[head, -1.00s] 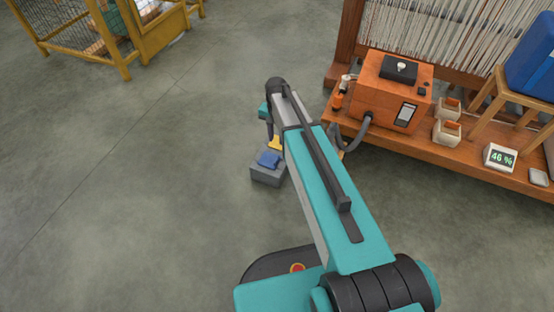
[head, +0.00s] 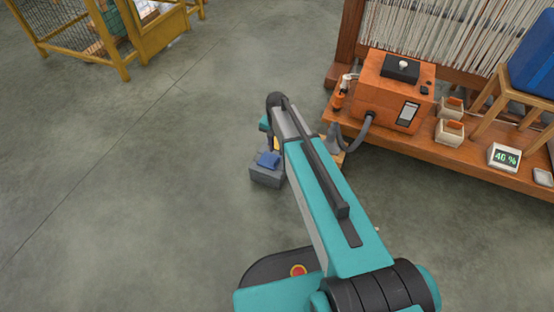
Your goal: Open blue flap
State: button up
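A small blue piece (head: 268,159), possibly the blue flap, sits on top of a grey box (head: 266,177) left of my arm. It is too small to tell whether it is shut or raised. The end of my arm reaches over the spot just behind the box. My gripper is not clearly made out there; the arm hides much of it, so its fingers and any contact with the blue piece cannot be seen.
An orange machine (head: 392,92) with a grey hose (head: 357,143) stands on a wooden bench (head: 465,161) at right. A blue container (head: 534,62) rests on a stool. A yellow mesh cage (head: 76,38) stands at top left. The grey floor at left is clear.

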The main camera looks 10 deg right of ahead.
aim_at(277, 159)
notch_tip(277, 159, down, 7)
jog(key=shift+r+b, duration=0.15)
jog(key=shift+b, duration=1)
jog(key=shift+c, duration=0.2)
grip_shut()
jog(key=shift+s+d, duration=0.1)
jog(key=shift+d, duration=0.1)
dwell(0.3)
